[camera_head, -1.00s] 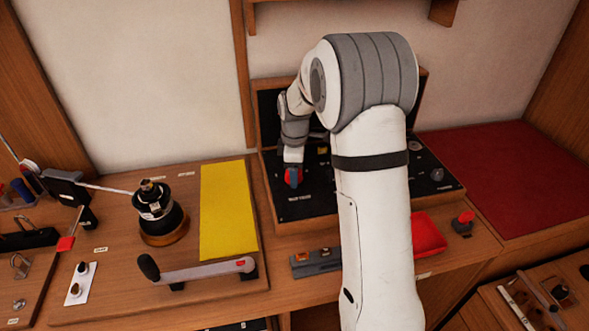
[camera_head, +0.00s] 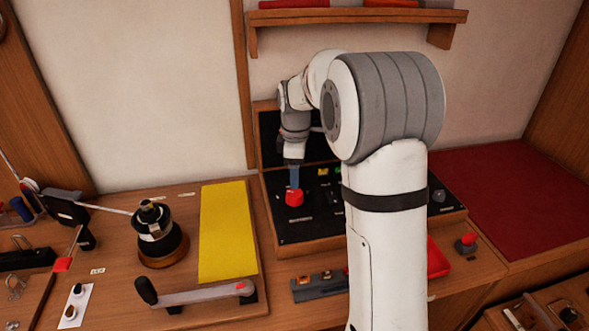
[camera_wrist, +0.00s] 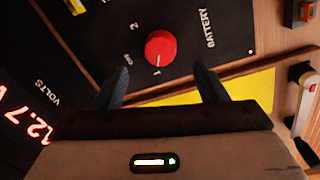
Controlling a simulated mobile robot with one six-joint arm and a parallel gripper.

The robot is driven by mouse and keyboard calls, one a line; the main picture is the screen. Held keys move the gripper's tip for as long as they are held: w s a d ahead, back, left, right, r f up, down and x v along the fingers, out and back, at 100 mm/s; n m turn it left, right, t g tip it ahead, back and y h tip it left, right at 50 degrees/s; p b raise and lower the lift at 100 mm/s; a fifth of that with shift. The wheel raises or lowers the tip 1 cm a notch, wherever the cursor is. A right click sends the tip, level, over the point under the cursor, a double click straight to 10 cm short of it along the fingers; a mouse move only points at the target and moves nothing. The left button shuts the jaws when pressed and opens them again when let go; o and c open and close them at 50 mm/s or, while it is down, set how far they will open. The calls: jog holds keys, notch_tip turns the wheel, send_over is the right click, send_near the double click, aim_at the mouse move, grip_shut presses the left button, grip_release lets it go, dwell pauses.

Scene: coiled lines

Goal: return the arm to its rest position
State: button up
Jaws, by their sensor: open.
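My arm reaches from the lower right of the head view to the black switch panel (camera_head: 315,222) in its wooden case. My gripper (camera_head: 295,186) points down just above a red battery knob (camera_head: 294,198). In the wrist view my gripper (camera_wrist: 163,85) is open, its two dark fingers spread with nothing between them. The red knob (camera_wrist: 160,48) stands ahead of the fingertips, apart from them, beside the printed word BATTERY. A lit readout (camera_wrist: 25,122) shows 12.7 by the word VOLTS.
A yellow sheet (camera_head: 228,232), a black winch drum (camera_head: 158,238) and a crank handle (camera_head: 200,294) lie left of the panel. A red tray (camera_head: 438,260) and a red-topped switch (camera_head: 466,243) are at the right. A shelf (camera_head: 355,17) hangs above.

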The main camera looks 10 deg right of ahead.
jog(key=s+r+m+t, duration=0.2)
jog(key=s+m, duration=1.2)
jog(key=s, duration=1.4)
jog(key=shift+s+a+r, duration=0.2)
jog(key=shift+s+r, duration=0.2)
jog(key=shift+r, duration=0.15)
jog(key=shift+s+f, duration=0.2)
jog(key=shift+s, duration=0.1)
jog(key=shift+c, duration=0.2)
